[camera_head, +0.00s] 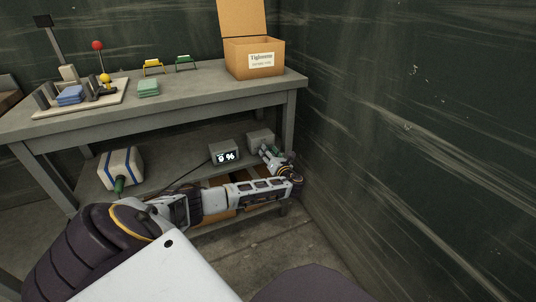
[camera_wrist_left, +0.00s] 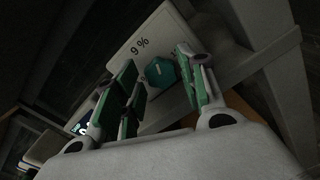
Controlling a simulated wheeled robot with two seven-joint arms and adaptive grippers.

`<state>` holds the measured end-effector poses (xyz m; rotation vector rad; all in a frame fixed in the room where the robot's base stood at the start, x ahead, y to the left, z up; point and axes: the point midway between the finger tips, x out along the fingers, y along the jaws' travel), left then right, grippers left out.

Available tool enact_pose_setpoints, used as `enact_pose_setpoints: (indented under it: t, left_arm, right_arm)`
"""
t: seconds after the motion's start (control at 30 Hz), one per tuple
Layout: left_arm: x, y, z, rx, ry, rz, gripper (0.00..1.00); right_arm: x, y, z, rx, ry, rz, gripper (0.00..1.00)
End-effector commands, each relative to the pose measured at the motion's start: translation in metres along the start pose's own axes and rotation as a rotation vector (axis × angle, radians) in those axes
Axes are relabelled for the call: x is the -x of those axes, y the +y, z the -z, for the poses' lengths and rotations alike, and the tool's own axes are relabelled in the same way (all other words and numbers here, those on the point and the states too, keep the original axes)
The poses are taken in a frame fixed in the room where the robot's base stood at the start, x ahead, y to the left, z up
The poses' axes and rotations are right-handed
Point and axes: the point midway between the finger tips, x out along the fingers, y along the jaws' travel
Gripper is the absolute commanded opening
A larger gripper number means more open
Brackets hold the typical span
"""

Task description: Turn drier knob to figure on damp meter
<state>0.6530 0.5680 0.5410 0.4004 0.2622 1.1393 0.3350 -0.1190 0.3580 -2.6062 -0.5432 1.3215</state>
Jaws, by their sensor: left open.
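The damp meter (camera_head: 224,153) is a small grey box with a lit percent display on the lower shelf; its digit looks like 0 but is small. The drier (camera_head: 260,138) is a grey box to its right, partly behind my left gripper (camera_head: 270,156). In the left wrist view the drier's pale face (camera_wrist_left: 150,32) carries a "9 %" mark and a teal knob (camera_wrist_left: 160,73) with a short white line. My left gripper (camera_wrist_left: 157,75) is open, its green-padded fingers on either side of the knob in the picture. Contact cannot be told. My right gripper is not in view.
A white, blue-striped package (camera_head: 121,168) lies on the shelf at the left. The bench top (camera_head: 200,92) above holds an open cardboard box (camera_head: 253,57) and several small items. A dark wall (camera_head: 420,130) stands close on the right.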

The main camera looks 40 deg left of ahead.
Motion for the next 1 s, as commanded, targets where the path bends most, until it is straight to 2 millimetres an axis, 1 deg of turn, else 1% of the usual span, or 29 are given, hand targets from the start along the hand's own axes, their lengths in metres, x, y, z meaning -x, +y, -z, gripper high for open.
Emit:
enact_pose_setpoints:
  t: [0.2,0.53,0.57,0.8,1.0]
  left_arm:
    - [-0.01,-0.0002,0.0004,0.0,0.001,0.0,0.41]
    - [-0.0115,0.0002,-0.0003,0.0,0.001,0.0,0.41]
    - [-0.0115,0.0002,-0.0003,0.0,0.001,0.0,0.4]
    - [-0.0114,0.0002,-0.0002,0.0,0.001,0.0,0.09]
    - [-0.0112,0.0004,-0.0005,0.008,0.001,0.0,0.08]
  right_arm:
    - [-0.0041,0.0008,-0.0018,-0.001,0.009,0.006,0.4]
    - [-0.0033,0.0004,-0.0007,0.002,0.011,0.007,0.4]
    - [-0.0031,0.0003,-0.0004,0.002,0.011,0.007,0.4]
    - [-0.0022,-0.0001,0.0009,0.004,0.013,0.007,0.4]
    - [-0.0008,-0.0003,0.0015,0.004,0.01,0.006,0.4]
